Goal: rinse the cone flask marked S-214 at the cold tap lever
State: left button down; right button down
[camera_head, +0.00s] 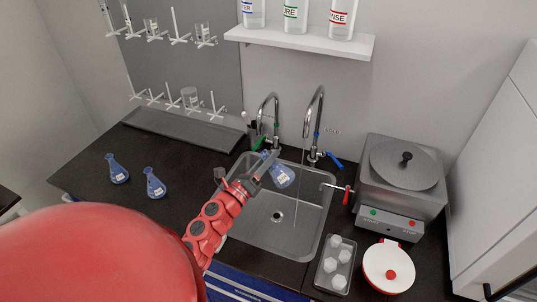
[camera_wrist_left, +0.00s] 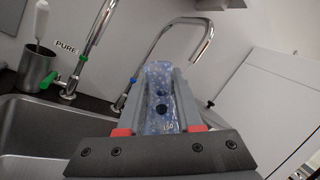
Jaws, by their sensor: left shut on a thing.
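My left gripper (camera_head: 262,167) is shut on a blue cone flask (camera_head: 282,176), held tilted above the sink (camera_head: 254,232). In the left wrist view the flask (camera_wrist_left: 160,90) sits between the two fingers; its label is too small to read. The right tap (camera_head: 318,115), with a blue lever (camera_head: 334,160), stands behind the sink. A thin line like running water drops from its spout into the sink, just right of the flask. The left tap (camera_head: 272,105) has a green lever (camera_head: 259,143). My right gripper is not in view.
Two more blue flasks (camera_head: 117,169) (camera_head: 155,184) stand on the dark counter at left. Right of the sink are a steel bath (camera_head: 401,180) with a side spout, a tray (camera_head: 331,268) of white pieces and a white-red lidded pot (camera_head: 389,267). A bottle shelf (camera_head: 300,40) hangs above.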

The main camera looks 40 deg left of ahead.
pick_arm(q)
jog(key=shift+r+n+t+y+p, duration=0.25)
jog(key=shift+n+p, duration=0.4)
jog(key=shift+n, duration=0.45)
jog(key=shift+f+n+y+p, duration=0.1)
jog(key=shift+n+y+p, duration=0.55)
jog(key=shift+n, duration=0.25)
jog(key=shift+n+t+y+p, duration=0.45)
jog(key=shift+n+y+p, duration=0.75)
jog(key=shift+n+p, duration=1.1)
jog(key=shift+f+n, duration=0.1)
jog(key=shift+n, duration=0.3)
jog(key=shift+f+n+y+b, duration=0.1)
jog(key=shift+n+y+b, duration=0.3)
jog(key=shift+n+b, duration=0.2)
jog(key=shift+f+n+y+b, duration=0.1)
jog(key=shift+n+y+b, duration=0.4)
jog(key=shift+n, duration=0.7)
jog(key=n+y+b, duration=0.1)
jog(key=n+y, duration=0.1)
jog(key=n, duration=0.1)
jog(key=n+g+y+b, duration=0.1)
jog(key=n, duration=0.2)
jog(key=shift+n+g+y, duration=0.3)
jog(key=shift+n+y, duration=0.1)
jog(key=n+g+y+b, duration=0.1)
jog(key=n, duration=0.2)
jog(key=shift+r+n+g+y+b, duration=0.2)
jog(key=shift+n+g+y+b, duration=0.25)
jog(key=shift+n, duration=0.85)
